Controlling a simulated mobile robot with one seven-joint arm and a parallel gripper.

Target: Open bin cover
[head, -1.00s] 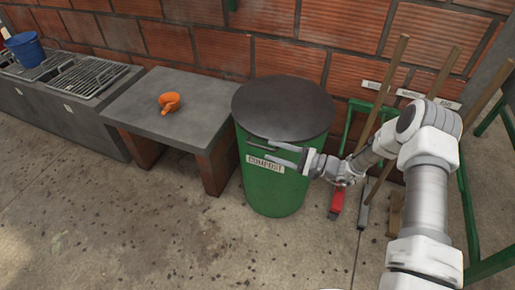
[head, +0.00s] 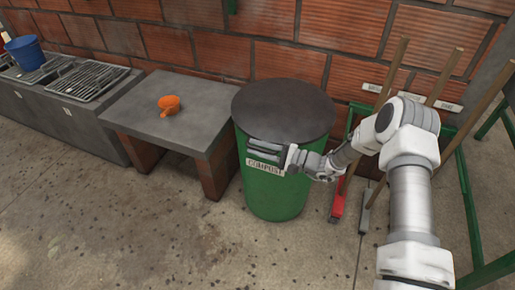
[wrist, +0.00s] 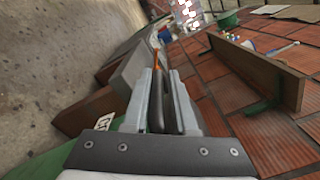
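The green compost bin (head: 275,192) stands upright against the brick wall, with its round dark grey cover (head: 283,105) lying flat on top. My gripper (head: 250,149) is at the front of the bin, just below the cover's front edge and over the white label (head: 265,166). It comes in from the right and points left. In the wrist view, its two fingers (wrist: 166,78) are parted, with dark surfaces between them. I cannot tell whether these are finger pads or the cover's edge, or whether the fingers touch the cover.
A concrete table (head: 150,128) with an orange funnel-like cup (head: 169,105) stands left of the bin. Beyond it are a grey counter with grates (head: 95,83) and a blue bucket (head: 25,52). Long-handled tools (head: 390,75) lean on the wall to the right. The floor in front is clear.

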